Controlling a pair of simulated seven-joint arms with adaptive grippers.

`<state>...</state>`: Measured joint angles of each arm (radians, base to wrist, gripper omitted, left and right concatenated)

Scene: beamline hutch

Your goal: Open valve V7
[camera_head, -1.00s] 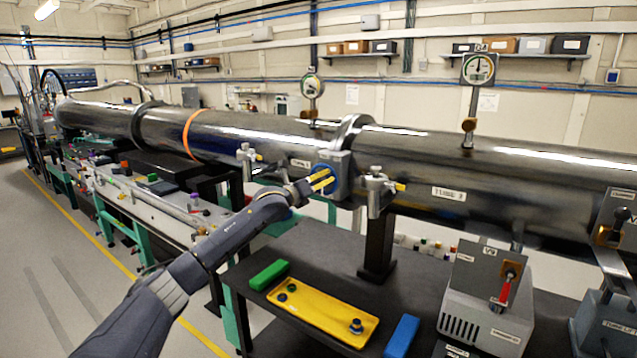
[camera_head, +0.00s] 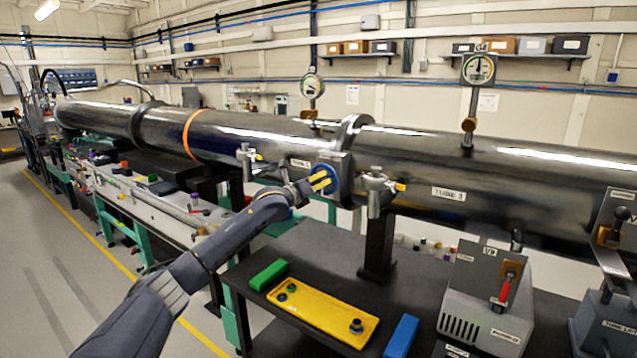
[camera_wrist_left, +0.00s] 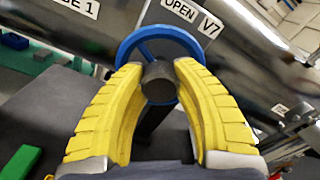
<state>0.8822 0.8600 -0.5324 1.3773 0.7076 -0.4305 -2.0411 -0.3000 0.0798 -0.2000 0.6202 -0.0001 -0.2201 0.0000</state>
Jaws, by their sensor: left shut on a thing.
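Valve V7 is a blue handwheel (camera_head: 331,180) with a dark hub on the side of the big steel tube (camera_head: 420,165). In the left wrist view the blue wheel (camera_wrist_left: 186,39) stands behind my fingertips, and labels reading OPEN and V7 (camera_wrist_left: 208,24) are above it. My left gripper (camera_head: 322,181) is at the wheel. In the wrist view its yellow fingers (camera_wrist_left: 159,82) are shut on the dark hub (camera_wrist_left: 158,81) at the wheel's middle. The lower part of the wheel is partly hidden by the fingers. My right gripper is not seen.
Below the tube a dark table holds a yellow tray (camera_head: 322,312), a green block (camera_head: 268,275), a blue block (camera_head: 401,337) and a grey box with a red-handled switch (camera_head: 484,296). A metal clamp (camera_head: 375,190) sits just right of the wheel. Gauges (camera_head: 478,69) stand above the tube.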

